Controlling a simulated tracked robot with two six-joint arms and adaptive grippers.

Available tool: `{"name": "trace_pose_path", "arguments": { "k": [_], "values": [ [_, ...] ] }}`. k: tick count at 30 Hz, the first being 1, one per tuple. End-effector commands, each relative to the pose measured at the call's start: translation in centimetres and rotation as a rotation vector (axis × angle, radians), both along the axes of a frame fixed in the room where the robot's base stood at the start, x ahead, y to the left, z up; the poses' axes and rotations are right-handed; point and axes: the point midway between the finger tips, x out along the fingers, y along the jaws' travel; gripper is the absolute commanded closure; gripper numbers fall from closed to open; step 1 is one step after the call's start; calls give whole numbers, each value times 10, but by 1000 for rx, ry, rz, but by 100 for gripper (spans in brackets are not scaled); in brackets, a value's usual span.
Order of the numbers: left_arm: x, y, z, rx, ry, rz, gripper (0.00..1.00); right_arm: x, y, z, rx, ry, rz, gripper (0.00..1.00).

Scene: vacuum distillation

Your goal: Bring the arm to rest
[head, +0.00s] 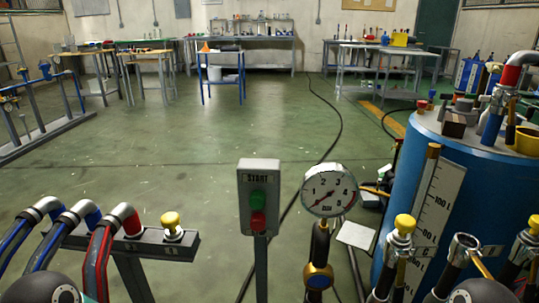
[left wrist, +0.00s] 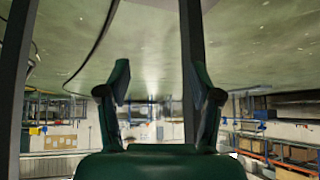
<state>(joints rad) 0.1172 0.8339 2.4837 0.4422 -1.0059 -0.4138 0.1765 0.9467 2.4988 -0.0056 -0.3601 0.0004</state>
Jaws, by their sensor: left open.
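My left gripper (left wrist: 160,85) shows in the left wrist view with its two dark green fingers apart and nothing between them. That view looks upside down, with the green floor at the top and the far wall with shelves at the bottom. In the head view neither gripper shows. Dark rounded parts at the bottom left and bottom right edges of the head view look like my own arm joints. My right gripper is in neither view.
A start box (head: 259,197) with green and red buttons stands ahead, beside a pressure gauge (head: 329,190). A blue tank (head: 400,190) is at right. Hoses (head: 97,250) and a yellow-knobbed valve (head: 171,222) are at left. The floor beyond is mostly clear.

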Motion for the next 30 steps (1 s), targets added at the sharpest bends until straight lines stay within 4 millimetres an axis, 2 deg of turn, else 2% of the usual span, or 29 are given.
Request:
{"name": "trace_pose_path", "arguments": {
  "k": [1,3,5,9,13,15,23,30],
  "values": [
    [-19,-16,-25,-81,84,-32,35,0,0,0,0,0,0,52],
    [-44,-39,-47,-186,185,-76,35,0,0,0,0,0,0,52],
    [-64,-58,-59,-265,267,-113,35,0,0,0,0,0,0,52],
    [-107,-97,-68,-413,443,-193,35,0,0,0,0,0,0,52],
    [-144,-114,-67,-508,610,-182,35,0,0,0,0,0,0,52],
    [-142,-113,-42,-511,604,-164,35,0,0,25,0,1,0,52],
    [-141,-113,21,-510,601,-165,35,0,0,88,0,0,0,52],
    [-141,-113,106,-508,600,-165,35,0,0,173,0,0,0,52]
  ]
}}
